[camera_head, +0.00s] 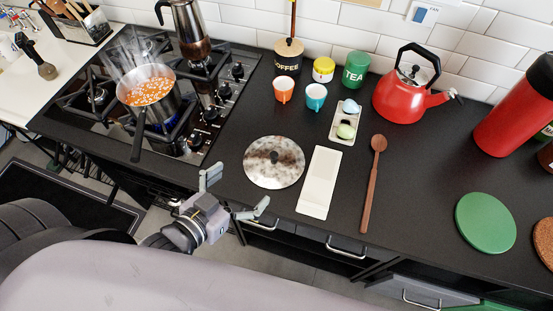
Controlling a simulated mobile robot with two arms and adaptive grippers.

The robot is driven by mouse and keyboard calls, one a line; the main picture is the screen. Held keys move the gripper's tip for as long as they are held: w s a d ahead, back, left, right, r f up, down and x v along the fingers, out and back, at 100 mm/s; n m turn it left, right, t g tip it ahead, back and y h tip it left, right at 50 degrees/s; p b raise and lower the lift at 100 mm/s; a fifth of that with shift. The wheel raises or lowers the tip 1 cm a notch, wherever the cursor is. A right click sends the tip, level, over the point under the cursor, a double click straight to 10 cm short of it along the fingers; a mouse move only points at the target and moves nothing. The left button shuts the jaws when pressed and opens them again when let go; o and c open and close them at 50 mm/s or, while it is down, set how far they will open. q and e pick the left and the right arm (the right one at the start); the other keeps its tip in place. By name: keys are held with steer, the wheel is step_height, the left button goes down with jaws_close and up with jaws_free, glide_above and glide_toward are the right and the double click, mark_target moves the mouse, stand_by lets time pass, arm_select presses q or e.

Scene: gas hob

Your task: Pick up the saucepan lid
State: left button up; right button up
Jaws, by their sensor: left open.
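The saucepan lid (273,163) is a round, shiny metal disc with a small dark knob in its middle. It lies flat on the black counter, right of the hob and just left of a white rectangular rest. The saucepan (148,98) stands on the gas hob, steaming, with orange food in it and its dark handle toward the front. My left gripper (236,191) is open and empty at the counter's front edge, in front of the lid and apart from it. My right gripper is not in view.
A white rest (319,183) and a wooden spoon (373,183) lie right of the lid. Behind are an orange cup (284,90), a teal cup (316,96) and a red kettle (405,88). A moka pot (188,35) stands on the hob. A green round mat (486,223) lies at right.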

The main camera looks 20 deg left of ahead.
arm_select(q)
glide_toward(272, 158)
steer(key=x, duration=0.4)
steer(key=shift+w+d+r+p, duration=0.2)
steer(key=shift+p, duration=0.15)
steer(key=shift+a+p+x, duration=0.2)
steer(key=shift+p+x, duration=0.2)
steer(key=shift+x, duration=2.3)
steer(key=shift+s+f, duration=0.15)
steer(key=shift+f, duration=0.05)
jaws_close()
